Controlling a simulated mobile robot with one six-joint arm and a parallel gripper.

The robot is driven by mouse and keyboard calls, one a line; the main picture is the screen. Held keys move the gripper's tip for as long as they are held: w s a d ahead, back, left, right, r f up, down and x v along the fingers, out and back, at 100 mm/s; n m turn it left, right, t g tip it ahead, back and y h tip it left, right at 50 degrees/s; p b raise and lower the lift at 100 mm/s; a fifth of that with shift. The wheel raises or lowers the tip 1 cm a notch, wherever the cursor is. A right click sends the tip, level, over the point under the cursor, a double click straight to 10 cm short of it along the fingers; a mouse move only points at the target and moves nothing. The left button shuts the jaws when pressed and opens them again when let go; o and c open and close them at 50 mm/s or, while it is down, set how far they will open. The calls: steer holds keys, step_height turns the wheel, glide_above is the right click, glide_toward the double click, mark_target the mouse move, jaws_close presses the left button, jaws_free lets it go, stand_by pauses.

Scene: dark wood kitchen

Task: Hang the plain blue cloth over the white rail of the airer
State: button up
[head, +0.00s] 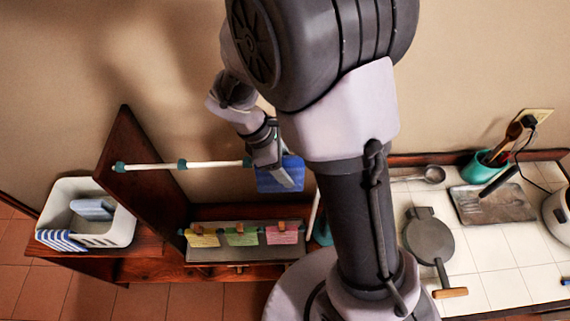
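The airer's white rail (215,164) has teal joints and runs level in front of the wall, at the left of the head view. A blue cloth (265,183) hangs at its right end. My gripper (287,179) overlaps this cloth from above, with grey finger parts in front of it. I cannot tell whether the fingers are shut on the cloth or whether the cloth lies over the rail, because my arm hides the rail there. A lighter blue cloth (92,208) lies in the white basket (110,240), and a blue-and-white striped cloth (60,240) hangs over its front edge.
A dark wood panel (140,185) stands beside the basket. A tiled counter (490,255) at right holds a dark pan (428,238), a tray (493,204) and a teal pot (484,167).

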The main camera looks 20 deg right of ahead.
steer(key=p+v, duration=0.4)
steer(key=v, duration=1.4)
steer(key=s+d+f+m+t+y+b, duration=0.1)
steer(key=s+f+m+t+y+b, duration=0.2)
steer(key=s+f+m+b, duration=0.4)
steer(key=s+f+m+t+y+b, duration=0.3)
steer(key=s+f+m+b, duration=0.4)
steer(key=b, duration=1.3)
step_height(320, 180, down, 7)
steer(key=m+t, duration=0.1)
steer(key=m, duration=0.3)
steer(key=shift+s+d+m+b, duration=0.3)
steer(key=shift+d+m+b, duration=0.05)
steer(key=shift+m, duration=0.05)
steer(key=shift+a, duration=0.1)
